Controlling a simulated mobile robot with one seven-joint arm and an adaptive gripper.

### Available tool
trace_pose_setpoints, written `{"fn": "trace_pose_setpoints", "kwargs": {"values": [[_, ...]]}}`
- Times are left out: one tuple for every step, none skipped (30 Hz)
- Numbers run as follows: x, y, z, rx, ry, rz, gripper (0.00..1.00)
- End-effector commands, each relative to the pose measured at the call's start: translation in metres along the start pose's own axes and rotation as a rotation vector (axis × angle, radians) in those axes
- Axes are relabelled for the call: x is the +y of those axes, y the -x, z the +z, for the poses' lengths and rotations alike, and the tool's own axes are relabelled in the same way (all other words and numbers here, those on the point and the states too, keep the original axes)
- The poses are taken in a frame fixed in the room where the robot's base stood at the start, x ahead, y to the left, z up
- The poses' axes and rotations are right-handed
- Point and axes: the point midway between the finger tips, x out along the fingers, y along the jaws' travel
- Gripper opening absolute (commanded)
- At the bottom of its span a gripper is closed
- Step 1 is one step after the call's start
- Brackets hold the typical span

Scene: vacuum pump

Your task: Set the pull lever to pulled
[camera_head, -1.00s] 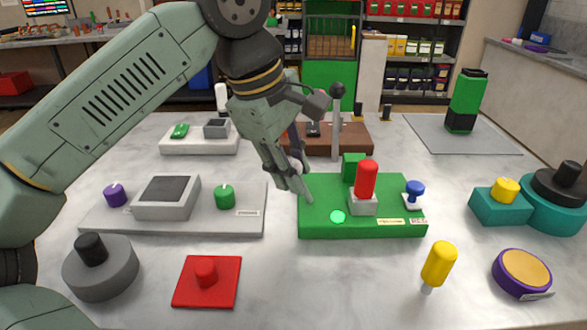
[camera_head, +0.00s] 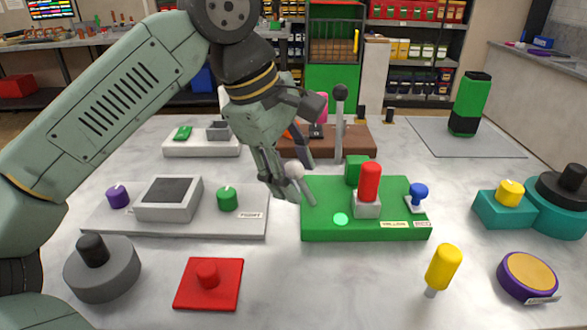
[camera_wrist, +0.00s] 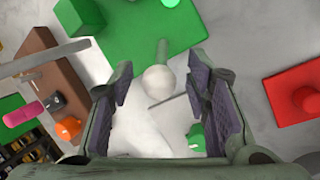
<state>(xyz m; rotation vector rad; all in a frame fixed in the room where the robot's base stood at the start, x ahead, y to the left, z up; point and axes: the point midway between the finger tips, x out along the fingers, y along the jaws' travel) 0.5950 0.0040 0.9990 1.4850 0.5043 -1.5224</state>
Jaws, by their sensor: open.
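A lever with a white ball knob (camera_head: 294,169) stands at the left edge of the green board (camera_head: 320,225). I take it as the pull lever; no label on it is readable. My gripper (camera_head: 285,186) is open at this knob, with its fingers pointing down. In the wrist view the white knob (camera_wrist: 158,82) lies between the mouths of the two spread fingers (camera_wrist: 172,108), with a gap on each side. Its short rod runs toward the green board (camera_wrist: 135,35). The fingers partly hide the lever in the head view.
The red handle (camera_head: 369,182) and blue knob (camera_head: 419,190) stand on the green board. A grey panel (camera_head: 110,220) lies left.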

Motion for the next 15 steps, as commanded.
{"fn": "trace_pose_setpoints", "kwargs": {"values": [[0.0,0.001,0.0,0.0,0.0,0.0,0.44],[0.0,0.002,0.0,0.0,0.0,0.0,0.44],[0.0,0.004,0.0,0.001,0.0,0.001,0.44],[0.001,0.006,0.0,0.001,0.0,0.001,0.44],[0.001,0.009,0.0,0.001,0.001,0.001,0.44],[0.001,0.015,0.0,0.001,0.001,0.002,0.44],[0.001,0.02,0.0,0.001,0.001,0.002,0.44],[0.001,0.025,0.0,0.001,0.001,0.003,0.44],[0.001,0.034,0.0,0.001,0.001,0.003,0.44],[0.001,0.04,0.0,0.001,0.001,0.002,0.44],[0.001,0.047,0.0,0.001,0.001,0.003,0.44],[0.001,0.056,0.0,0.001,0.002,0.002,0.44],[0.001,0.062,0.0,0.0,0.001,0.003,0.44],[0.001,0.069,0.0,0.001,0.001,0.003,0.44],[0.001,0.077,0.0,0.001,0.001,0.002,0.44]]}}
